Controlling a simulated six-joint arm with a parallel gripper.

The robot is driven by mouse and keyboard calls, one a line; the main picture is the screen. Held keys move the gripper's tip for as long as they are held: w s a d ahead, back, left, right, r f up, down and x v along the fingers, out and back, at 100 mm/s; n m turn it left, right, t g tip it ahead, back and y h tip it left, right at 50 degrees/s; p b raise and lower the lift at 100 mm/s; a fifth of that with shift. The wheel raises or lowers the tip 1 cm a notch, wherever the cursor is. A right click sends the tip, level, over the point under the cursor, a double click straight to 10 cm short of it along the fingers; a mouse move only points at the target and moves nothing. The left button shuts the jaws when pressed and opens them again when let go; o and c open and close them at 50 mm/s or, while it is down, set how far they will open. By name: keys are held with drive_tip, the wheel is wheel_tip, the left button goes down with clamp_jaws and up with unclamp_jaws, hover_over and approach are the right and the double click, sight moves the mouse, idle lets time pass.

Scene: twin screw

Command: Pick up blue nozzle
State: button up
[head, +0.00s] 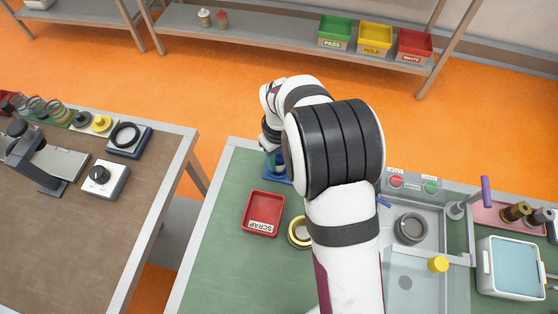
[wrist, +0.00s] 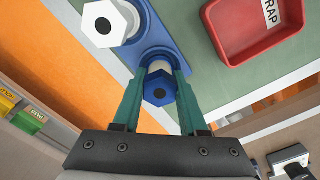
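In the wrist view, the blue nozzle (wrist: 159,88) has a hexagonal end with a dark hole. It stands at one end of a blue holder (wrist: 172,36). A white hexagonal nozzle (wrist: 104,26) stands beside it on the same holder. The two teal fingers of my gripper (wrist: 159,80) are on either side of the blue nozzle, very close to it. Whether they touch it or press on it, I cannot tell. In the head view, my arm hides most of the holder, and only a blue corner (head: 276,179) shows.
A red scrap tray (head: 263,214) lies close to the holder, and it also shows in the wrist view (wrist: 252,28). A brass ring (head: 298,232) sits beside my arm. A grey basin (head: 418,262) is to the right. Green table is clear at the front left.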

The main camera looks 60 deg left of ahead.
clamp_jaws()
